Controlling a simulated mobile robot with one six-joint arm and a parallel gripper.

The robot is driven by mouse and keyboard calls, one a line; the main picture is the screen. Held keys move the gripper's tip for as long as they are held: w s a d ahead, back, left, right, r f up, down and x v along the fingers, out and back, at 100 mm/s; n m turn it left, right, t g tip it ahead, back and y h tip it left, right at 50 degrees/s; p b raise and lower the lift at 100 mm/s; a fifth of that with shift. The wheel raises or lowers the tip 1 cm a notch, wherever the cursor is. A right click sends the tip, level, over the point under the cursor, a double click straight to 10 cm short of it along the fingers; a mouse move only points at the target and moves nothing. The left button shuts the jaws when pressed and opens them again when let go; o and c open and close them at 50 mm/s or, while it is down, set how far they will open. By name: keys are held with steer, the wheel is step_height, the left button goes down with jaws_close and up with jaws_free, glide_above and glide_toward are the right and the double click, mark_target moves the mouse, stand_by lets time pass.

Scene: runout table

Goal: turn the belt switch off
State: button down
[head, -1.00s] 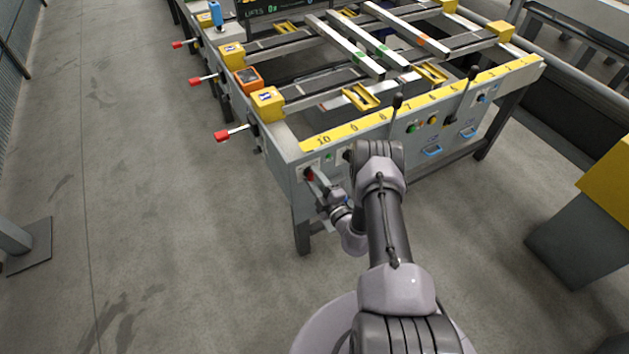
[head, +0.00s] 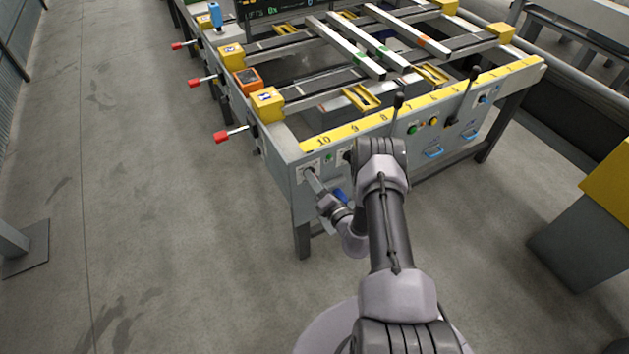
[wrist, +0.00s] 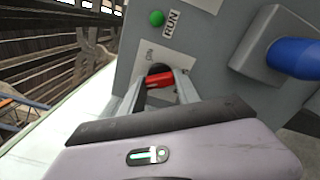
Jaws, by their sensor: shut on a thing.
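The belt switch (wrist: 160,79) is a red knob on the grey end panel of the runout table, below a green lamp (wrist: 157,18) with a RUN label in the wrist view. My gripper (wrist: 158,88) has a finger on each side of the red knob and is shut on it. In the head view my gripper (head: 312,178) reaches the panel at the table's near left corner, and its fingers hide the knob there. Small lettering above the knob is hard to read.
A blue knob on a grey box (wrist: 292,57) sticks out of the panel to the right of my gripper. The yellow scale strip (head: 345,132) runs along the table's edge above. Red-tipped levers (head: 222,136) stick out on the left side. The floor at left is open.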

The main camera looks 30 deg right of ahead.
steer(key=shift+n, duration=1.2)
steer(key=c, duration=0.9)
jaws_free()
steer(key=s+p, duration=0.1)
steer(key=s, duration=0.4)
steer(key=s+p, duration=0.2)
steer(key=s, duration=0.4)
steer(key=s+p, duration=0.2)
steer(key=s, duration=0.4)
steer(key=shift+s+d, duration=0.2)
steer(key=shift+d, duration=0.1)
